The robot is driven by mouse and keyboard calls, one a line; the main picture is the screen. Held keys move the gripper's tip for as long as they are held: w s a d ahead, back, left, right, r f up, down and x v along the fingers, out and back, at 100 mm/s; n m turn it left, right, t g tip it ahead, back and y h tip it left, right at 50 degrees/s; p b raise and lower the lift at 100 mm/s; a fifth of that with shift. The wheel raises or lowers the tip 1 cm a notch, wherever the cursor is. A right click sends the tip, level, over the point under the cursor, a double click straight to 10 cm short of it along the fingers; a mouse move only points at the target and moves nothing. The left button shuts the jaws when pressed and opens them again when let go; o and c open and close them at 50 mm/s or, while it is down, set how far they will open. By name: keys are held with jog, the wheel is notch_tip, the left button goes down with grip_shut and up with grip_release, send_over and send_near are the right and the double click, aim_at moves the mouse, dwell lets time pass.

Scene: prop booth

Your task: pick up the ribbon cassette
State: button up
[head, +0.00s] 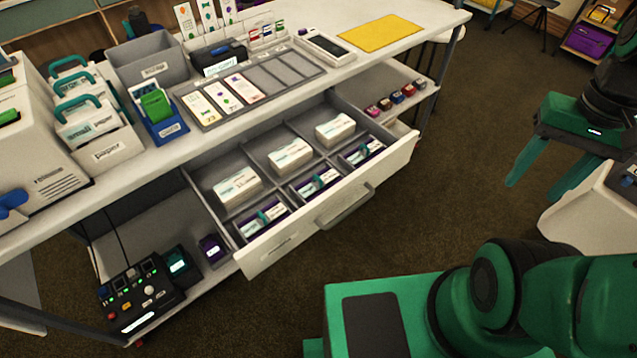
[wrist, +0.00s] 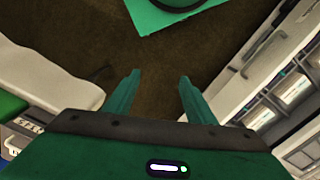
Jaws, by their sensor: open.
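No single object is clearly readable as the ribbon cassette. Purple items with white labels and teal parts lie in the front compartments of the open drawer (head: 345,207): a left one (head: 263,221), a middle one (head: 318,184) and a right one (head: 364,152). They may be ribbon cassettes. A small dark purple item (head: 211,248) stands on the lower shelf. My gripper (head: 532,190) is at the right, well apart from the drawer, over the floor. In the wrist view, my gripper (wrist: 158,76) has its green fingers apart with nothing between them.
Stacks of white cards (head: 291,155) fill the drawer's rear compartments. The drawer juts out from under the white bench (head: 455,18). A black control box (head: 140,297) sits on the lower shelf. Bins and trays crowd the bench top. The brown carpet (head: 440,190) in front of the drawer is clear.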

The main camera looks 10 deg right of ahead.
jog(key=o, duration=0.5)
jog(key=shift+a+r+n, duration=0.15)
jog(key=shift+r+n, duration=0.15)
jog(key=shift+n, duration=0.1)
jog(key=shift+o, duration=0.5)
jog(key=w+a+f+n, duration=0.1)
jog(key=w+a+n, duration=0.3)
jog(key=w+n, duration=0.3)
jog(key=shift+w+a+n, duration=0.3)
jog(key=shift+w+a, duration=0.1)
jog(key=shift+w, duration=0.55)
jog(key=n, duration=2.2)
send_near(319, 179)
jog(key=shift+n, duration=0.3)
jog(key=f, duration=0.5)
jog(key=shift+w+f, duration=0.1)
jog(key=shift+w, duration=0.3)
jog(key=shift+f, duration=3.1)
